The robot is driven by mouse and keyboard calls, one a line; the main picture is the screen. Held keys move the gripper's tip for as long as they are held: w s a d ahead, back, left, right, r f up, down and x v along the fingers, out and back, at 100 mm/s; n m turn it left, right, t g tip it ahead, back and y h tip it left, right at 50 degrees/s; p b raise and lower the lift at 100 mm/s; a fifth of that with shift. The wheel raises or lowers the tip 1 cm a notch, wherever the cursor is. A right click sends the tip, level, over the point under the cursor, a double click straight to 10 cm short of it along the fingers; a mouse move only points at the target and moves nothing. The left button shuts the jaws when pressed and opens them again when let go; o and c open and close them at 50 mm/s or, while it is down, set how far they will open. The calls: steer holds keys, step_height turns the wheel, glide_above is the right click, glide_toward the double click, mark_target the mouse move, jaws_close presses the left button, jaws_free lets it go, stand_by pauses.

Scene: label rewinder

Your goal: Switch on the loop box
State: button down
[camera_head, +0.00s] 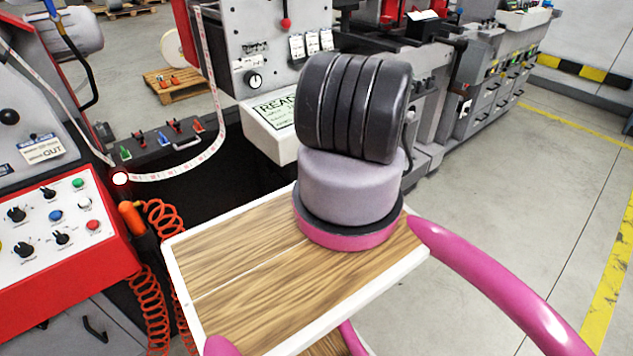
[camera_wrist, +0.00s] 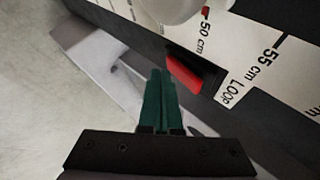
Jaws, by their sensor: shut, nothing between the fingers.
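In the wrist view, a red rocker switch (camera_wrist: 184,73) sits in a black housing on the dark loop box (camera_wrist: 262,135). The word LOOP is printed on the white strip just right of it. I cannot tell which way the rocker is pressed. My gripper (camera_wrist: 160,76) has dark green fingers, closed together and empty. Their tips show just left of and below the red switch in the picture. Whether they touch it is not clear. Neither my gripper nor the switch can be made out in the head view.
A white centimetre scale (camera_wrist: 289,60) runs beside the switch, with a pale round part (camera_wrist: 182,8) above. In the head view, a red control panel (camera_head: 60,228) with knobs stands left, near coiled orange hoses (camera_head: 160,216). Open floor (camera_head: 500,190) lies right.

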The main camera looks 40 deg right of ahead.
steer(key=shift+s+r, duration=0.15)
steer(key=shift+s, duration=0.65)
steer(key=shift+s+d+r, duration=0.1)
steer(key=shift+s+r, duration=0.1)
steer(key=shift+s, duration=1.05)
steer(key=shift+s+d+r, duration=0.1)
steer(key=shift+s+r, duration=0.1)
steer(key=shift+s, duration=1)
